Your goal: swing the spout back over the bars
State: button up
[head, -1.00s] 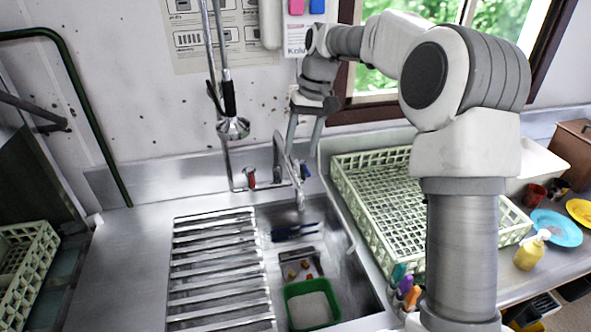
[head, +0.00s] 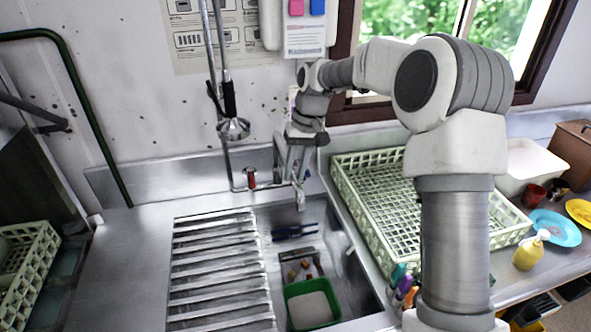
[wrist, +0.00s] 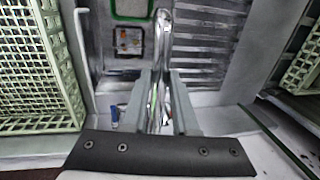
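The chrome spout (head: 300,196) rises from the tap at the back of the sink and ends over the back of the open basin, to the right of the bars. The bars (head: 215,270) form a metal rack over the left half of the sink. In the wrist view the spout (wrist: 162,45) runs between my fingers, and the bars (wrist: 205,45) lie right of it. My gripper (head: 293,172) points down at the tap, fingers apart on either side of the spout. In the wrist view my gripper (wrist: 161,80) looks open; contact is unclear.
The basin holds a green tub (head: 311,303) and dark-handled utensils (head: 294,231). A hanging spray head (head: 233,128) is left of my gripper. A pale green dish rack (head: 385,190) stands right of the sink. A red tap handle (head: 251,178) is close by.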

grip_shut()
dwell(1.0)
